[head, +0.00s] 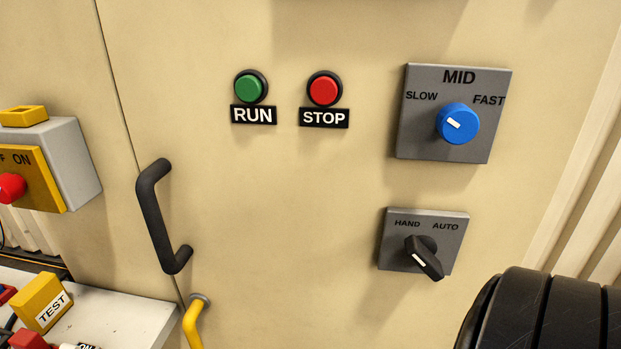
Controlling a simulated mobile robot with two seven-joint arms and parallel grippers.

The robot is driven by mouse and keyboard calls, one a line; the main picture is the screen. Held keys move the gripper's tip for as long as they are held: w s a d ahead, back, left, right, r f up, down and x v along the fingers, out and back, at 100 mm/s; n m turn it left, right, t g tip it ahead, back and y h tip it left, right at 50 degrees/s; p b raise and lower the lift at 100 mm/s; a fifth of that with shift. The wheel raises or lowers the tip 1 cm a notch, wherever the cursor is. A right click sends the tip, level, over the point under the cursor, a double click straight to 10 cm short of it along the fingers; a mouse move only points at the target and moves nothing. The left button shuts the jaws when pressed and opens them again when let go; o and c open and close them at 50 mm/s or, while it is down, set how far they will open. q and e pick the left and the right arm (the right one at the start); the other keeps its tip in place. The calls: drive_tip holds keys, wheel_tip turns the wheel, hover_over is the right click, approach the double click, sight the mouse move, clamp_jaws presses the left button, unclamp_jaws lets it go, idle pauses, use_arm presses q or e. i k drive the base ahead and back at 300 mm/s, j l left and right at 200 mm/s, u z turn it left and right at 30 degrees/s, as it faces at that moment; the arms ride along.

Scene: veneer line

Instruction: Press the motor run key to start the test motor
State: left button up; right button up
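The green RUN button (249,88) sits in a black collar on the beige cabinet panel, upper left of centre. A black label reading RUN (253,115) is right below it. The red STOP button (323,91) with its own label is a short way to its right. The green button is fully visible, with nothing touching it. Whether it is pressed in cannot be told. Neither of my grippers is in view.
A blue SLOW-MID-FAST knob (457,124) and a black HAND/AUTO selector (424,257) stick out at right. A black door handle (157,216) projects at left. A yellow TEST block (40,302) is at lower left. The panel around the buttons is clear.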

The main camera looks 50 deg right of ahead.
sight(248, 87)
drive_tip(key=z, duration=1.65)
